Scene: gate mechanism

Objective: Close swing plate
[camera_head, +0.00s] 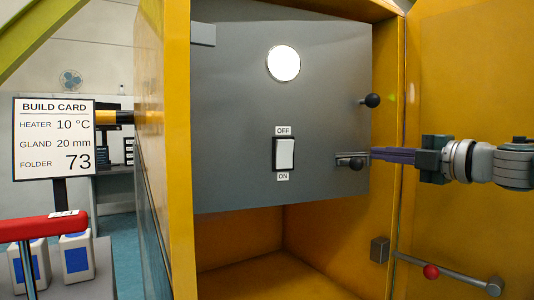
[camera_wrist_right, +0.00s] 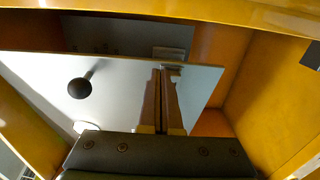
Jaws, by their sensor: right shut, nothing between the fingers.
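The grey swing plate (camera_head: 235,110) hangs inside the yellow cabinet, with a white round disc (camera_head: 283,63) and an OFF/ON switch (camera_head: 284,154) on its face. A black ball knob (camera_head: 372,100) is at its right edge, and a second black knob (camera_head: 356,164) sits lower beside a small latch-like bracket. My right gripper (camera_head: 372,154) comes in from the right, shut and empty, its fingertips close to the plate's right edge by the lower knob. Whether they touch is unclear. In the right wrist view the shut fingers (camera_wrist_right: 168,75) lie over the plate (camera_wrist_right: 120,100), with one knob (camera_wrist_right: 80,88) to their left.
The cabinet's left wall (camera_head: 178,150) borders the plate. Below the plate the cabinet is empty. A build card (camera_head: 54,138) and red bar (camera_head: 42,226) stand at left.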

